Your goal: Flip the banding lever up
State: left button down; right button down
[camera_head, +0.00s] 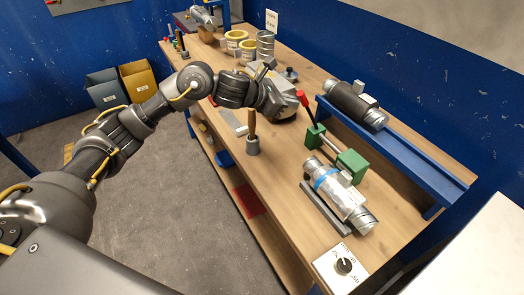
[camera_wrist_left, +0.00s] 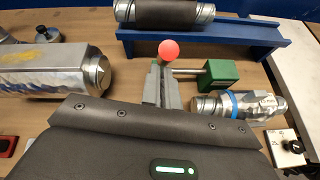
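The banding lever (camera_head: 304,100) has a red grip and leans up from a green block (camera_head: 315,136); a rod joins this to a second green block (camera_head: 351,165). In the left wrist view the lever's red end (camera_wrist_left: 169,50) shows as a round knob just beyond the fingertips. My left gripper (camera_head: 268,66) is above the bench, left of the lever in the head view. Its fingers (camera_wrist_left: 161,84) show close together in the wrist view; whether they are fully shut is unclear. I see no contact with the lever. My right gripper is out of view.
A foil-wrapped duct with blue tape (camera_head: 335,187) lies in front of the green blocks. A dark-wrapped duct (camera_head: 356,103) lies on the blue rack (camera_head: 405,155) behind. A wooden-handled tool (camera_head: 252,125) stands upright near the front edge. A dial box (camera_head: 341,267) is nearest.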

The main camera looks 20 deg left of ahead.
pick_arm(q)
jog(key=shift+w+d+r, duration=0.1)
jog(key=shift+w+r, duration=0.05)
jog(key=shift+r, duration=0.3)
jog(key=shift+w+d+r, duration=0.1)
jog(key=shift+w+r, duration=0.05)
jog(key=shift+r, duration=0.3)
jog(key=r+p+v, duration=0.1)
jog(key=p+v, duration=0.2)
jog(key=v, duration=0.6)
jog(key=shift+w+d+r, duration=0.2)
jog(key=shift+w+r, duration=0.05)
jog(key=shift+w, duration=0.1)
jog(key=shift+s, duration=0.1)
